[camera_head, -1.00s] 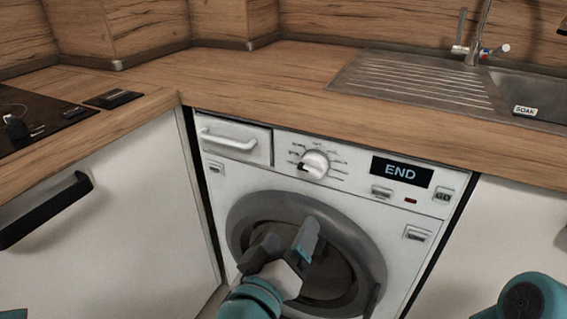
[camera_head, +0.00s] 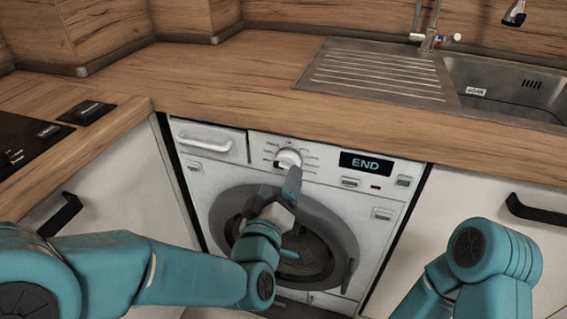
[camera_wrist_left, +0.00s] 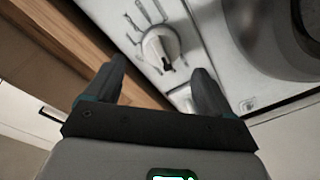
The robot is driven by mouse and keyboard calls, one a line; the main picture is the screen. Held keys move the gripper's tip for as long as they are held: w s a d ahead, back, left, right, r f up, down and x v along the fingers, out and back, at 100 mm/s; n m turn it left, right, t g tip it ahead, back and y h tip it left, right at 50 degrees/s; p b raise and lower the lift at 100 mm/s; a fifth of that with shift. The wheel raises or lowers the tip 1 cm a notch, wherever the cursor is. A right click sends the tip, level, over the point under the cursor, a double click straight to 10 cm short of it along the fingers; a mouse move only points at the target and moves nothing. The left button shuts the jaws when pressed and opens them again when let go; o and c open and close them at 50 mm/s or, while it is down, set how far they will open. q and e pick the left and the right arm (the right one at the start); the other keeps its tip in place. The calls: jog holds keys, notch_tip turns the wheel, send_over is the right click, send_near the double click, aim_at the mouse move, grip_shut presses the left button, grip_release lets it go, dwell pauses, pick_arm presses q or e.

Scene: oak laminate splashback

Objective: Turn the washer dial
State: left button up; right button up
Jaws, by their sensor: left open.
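The washer (camera_head: 385,212) stands under the counter, with a dark round door and a display reading END. Its white dial (camera_head: 288,158) is on the upper panel, between the drawer and the display. It also shows in the left wrist view (camera_wrist_left: 160,48), beyond and between the fingertips, with a dark pointer mark on it. My left gripper (camera_head: 275,190) is open just below the dial in the head view, in front of the door's top; its fingers show apart in the left wrist view (camera_wrist_left: 162,80). They do not appear closed on the dial. My right gripper is out of view.
The wooden counter (camera_head: 220,75) overhangs close above the washer panel. A sink (camera_head: 500,85) with a drainer and tap is at the right, a black hob (camera_head: 25,140) at the left. White cabinets with black handles flank the washer.

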aim_at(284, 168)
pick_arm(q)
jog(key=x, duration=0.5)
jog(key=shift+w, duration=0.4)
jog(key=c, duration=1.1)
